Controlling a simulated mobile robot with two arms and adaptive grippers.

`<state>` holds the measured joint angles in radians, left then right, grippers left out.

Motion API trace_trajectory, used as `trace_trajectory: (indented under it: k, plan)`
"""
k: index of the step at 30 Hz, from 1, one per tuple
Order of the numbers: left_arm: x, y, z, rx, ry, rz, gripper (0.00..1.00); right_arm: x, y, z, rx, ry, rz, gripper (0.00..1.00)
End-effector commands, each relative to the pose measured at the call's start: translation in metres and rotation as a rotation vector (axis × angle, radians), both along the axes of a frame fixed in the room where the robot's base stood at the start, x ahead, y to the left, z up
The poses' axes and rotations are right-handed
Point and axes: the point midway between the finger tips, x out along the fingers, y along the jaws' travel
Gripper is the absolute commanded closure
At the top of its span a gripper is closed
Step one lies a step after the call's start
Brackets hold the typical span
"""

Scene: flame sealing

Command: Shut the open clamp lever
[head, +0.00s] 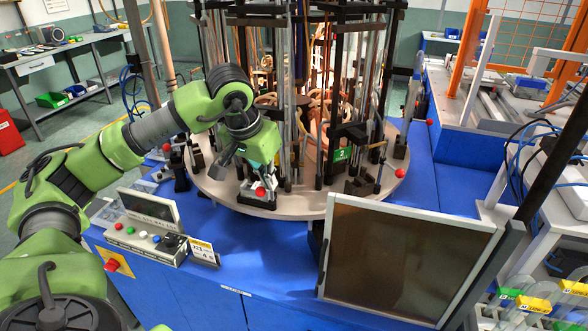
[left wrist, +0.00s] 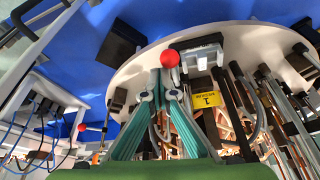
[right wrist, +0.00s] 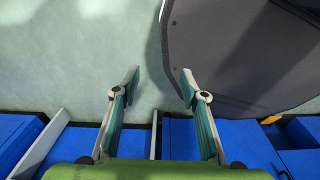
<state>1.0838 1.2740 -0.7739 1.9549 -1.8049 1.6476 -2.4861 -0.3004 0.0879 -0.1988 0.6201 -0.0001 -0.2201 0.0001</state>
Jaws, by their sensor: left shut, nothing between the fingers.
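Clamps with red ball-ended levers stand around the rim of the round table (head: 222,190). The nearest lever's red ball (head: 260,191) is at the front rim, beside a grey clamp block; the ball also shows in the left wrist view (left wrist: 170,58). My left gripper (head: 246,164) is shut and empty just above this ball. In the left wrist view its fingertips (left wrist: 164,78) are close together just short of the ball; contact cannot be told. The lever's rod is mostly hidden. My right gripper (right wrist: 160,76) is open and empty, away from the clamps.
Another lever's red ball (head: 400,173) is at the right rim, near the green "2" tag (head: 342,154). Tall rods and tubes crowd the table. A dark monitor (head: 405,258) stands front right, and a button panel (head: 145,238) front left on the blue bench (head: 270,265).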

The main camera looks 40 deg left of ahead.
Motion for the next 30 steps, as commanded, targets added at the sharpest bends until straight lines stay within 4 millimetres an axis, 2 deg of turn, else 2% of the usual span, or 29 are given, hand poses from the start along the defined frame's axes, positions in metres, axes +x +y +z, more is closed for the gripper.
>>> trace_trajectory:
  k: [15,25,30]
  plan:
    - [-0.004,0.005,-0.001,0.004,0.006,0.004,1.0,0.0,0.014,-0.004,0.016,-0.001,-0.005,0.6]
    - [-0.004,0.005,-0.001,0.004,0.008,0.004,1.0,0.0,0.011,-0.003,0.013,0.0,-0.003,0.6]
    - [-0.006,-0.003,0.004,0.003,0.006,0.005,1.0,-0.001,0.008,0.001,0.009,0.001,-0.001,0.6]
